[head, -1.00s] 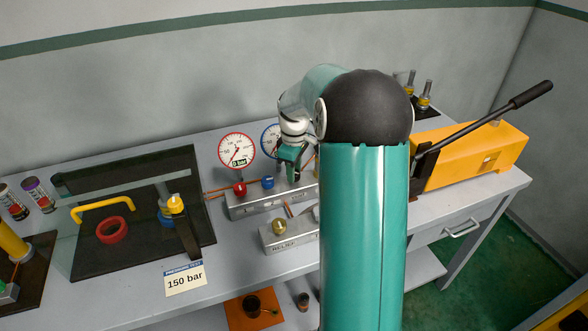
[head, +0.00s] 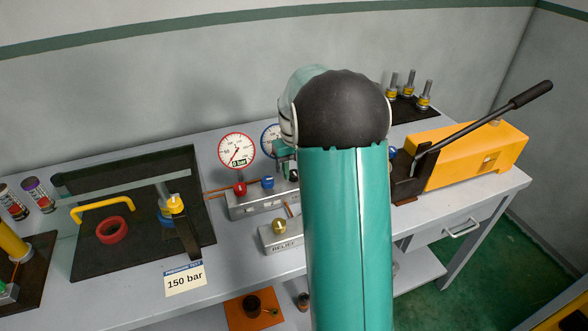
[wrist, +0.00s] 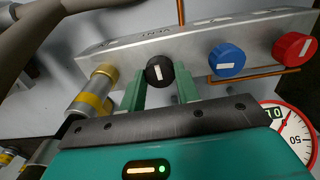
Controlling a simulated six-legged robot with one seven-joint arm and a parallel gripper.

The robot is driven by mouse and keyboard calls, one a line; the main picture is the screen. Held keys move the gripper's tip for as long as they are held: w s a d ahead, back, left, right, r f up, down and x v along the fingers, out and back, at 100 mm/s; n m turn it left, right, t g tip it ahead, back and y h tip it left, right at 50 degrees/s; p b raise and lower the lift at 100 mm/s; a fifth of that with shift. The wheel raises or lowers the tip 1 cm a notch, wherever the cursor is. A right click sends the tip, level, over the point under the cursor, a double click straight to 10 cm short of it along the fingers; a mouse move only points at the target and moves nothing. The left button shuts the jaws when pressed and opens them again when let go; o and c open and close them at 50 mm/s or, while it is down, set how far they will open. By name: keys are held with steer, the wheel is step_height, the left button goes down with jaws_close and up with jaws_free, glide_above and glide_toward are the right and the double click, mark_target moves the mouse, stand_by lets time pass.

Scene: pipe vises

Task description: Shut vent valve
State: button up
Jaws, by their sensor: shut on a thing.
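My gripper (wrist: 160,88) has its two green fingers on either side of a black knob (wrist: 159,70) with a white mark, and it is shut on this knob. The black knob sits on a silver valve block (wrist: 195,47). A blue knob (wrist: 227,60) and a red knob (wrist: 293,47) stand to its right in the wrist view. In the head view the red knob (head: 239,188) and blue knob (head: 267,183) show on the block.
A red-rimmed gauge (head: 237,150) reading 0 bar stands behind the block, with a blue-rimmed gauge (head: 271,140) beside it. A relief block with a brass knob (head: 279,226) lies in front. A yellow pump (head: 475,157) with a long handle stands right.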

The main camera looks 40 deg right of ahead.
mark_target(294, 172)
steer(key=shift+m, duration=0.3)
steer(key=o, duration=1)
steer(key=shift+r, duration=0.1)
step_height(294, 172, up, 14)
steer(key=shift+f, duration=0.15)
